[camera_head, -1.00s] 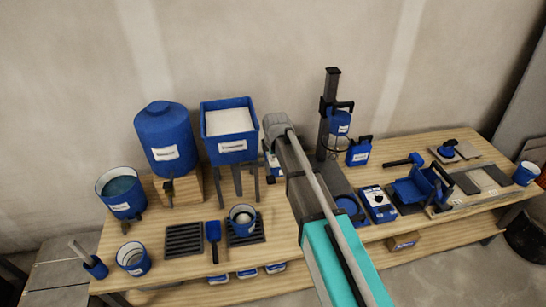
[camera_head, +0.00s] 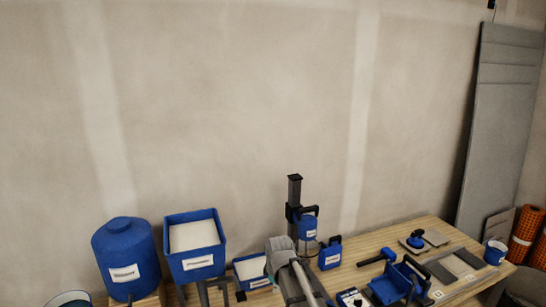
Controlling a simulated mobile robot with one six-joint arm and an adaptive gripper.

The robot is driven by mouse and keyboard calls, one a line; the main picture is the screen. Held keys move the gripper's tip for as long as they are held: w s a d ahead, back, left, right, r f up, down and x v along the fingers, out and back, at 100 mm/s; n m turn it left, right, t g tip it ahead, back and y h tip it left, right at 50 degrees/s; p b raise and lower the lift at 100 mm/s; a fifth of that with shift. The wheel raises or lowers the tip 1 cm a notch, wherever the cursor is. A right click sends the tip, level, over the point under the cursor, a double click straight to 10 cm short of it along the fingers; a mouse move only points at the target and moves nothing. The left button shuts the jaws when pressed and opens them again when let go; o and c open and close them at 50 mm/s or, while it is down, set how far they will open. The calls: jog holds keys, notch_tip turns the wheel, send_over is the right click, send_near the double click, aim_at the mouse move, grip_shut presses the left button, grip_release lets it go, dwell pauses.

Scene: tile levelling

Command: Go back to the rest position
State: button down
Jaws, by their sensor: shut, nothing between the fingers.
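My arm shows at the bottom middle of the head view as a light grey rounded joint with grey links running down out of the frame. The joint stands in front of the workbench (camera_head: 355,268), between a white-filled blue tray (camera_head: 252,272) and a black-and-blue mixing stand (camera_head: 295,215). My gripper is not visible. No object is seen being carried by the arm.
A blue tank (camera_head: 124,262) and a blue hopper (camera_head: 194,247) stand at the left. A blue jug (camera_head: 330,253), a blue tool carrier (camera_head: 398,282), tiles (camera_head: 458,263) and a white-and-blue bucket (camera_head: 495,252) are at the right. The wall above is bare.

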jog(key=s+d+m+g, duration=0.2)
jog(key=s+d+m, duration=1.2)
jog(key=s+d, duration=0.1)
jog(key=shift+s+d+f, duration=0.3)
jog(key=shift+d, duration=0.25)
